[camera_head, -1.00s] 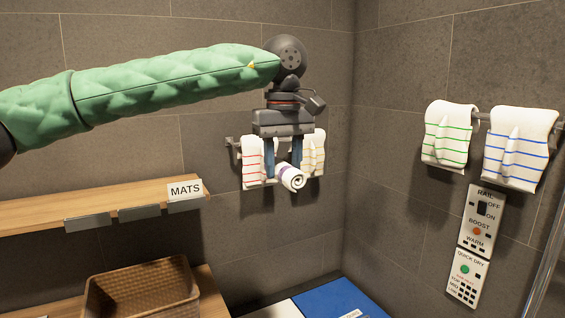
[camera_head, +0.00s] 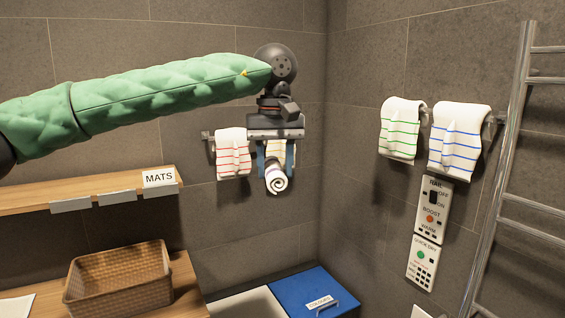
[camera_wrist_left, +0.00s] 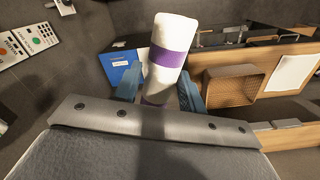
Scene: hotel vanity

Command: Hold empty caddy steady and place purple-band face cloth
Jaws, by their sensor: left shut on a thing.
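My left gripper (camera_head: 275,172) is shut on a rolled white face cloth (camera_head: 276,181). The left wrist view shows the cloth (camera_wrist_left: 174,40) with a purple band, standing out between the two blue fingers. The roll is held in the air, in front of the towels on the back wall. An empty brown woven caddy (camera_head: 118,284) stands on the lower wooden counter at the lower left, apart from the gripper. It also shows in the left wrist view (camera_wrist_left: 234,72), right of the cloth. My right gripper is not in view.
A wooden shelf (camera_head: 85,195) with a MATS sign is above the caddy. A blue-lidded bin (camera_head: 305,292) stands below the gripper. Striped towels (camera_head: 459,138) hang on the right wall, above a control panel (camera_head: 430,205). A metal ladder rail (camera_head: 500,160) is at far right.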

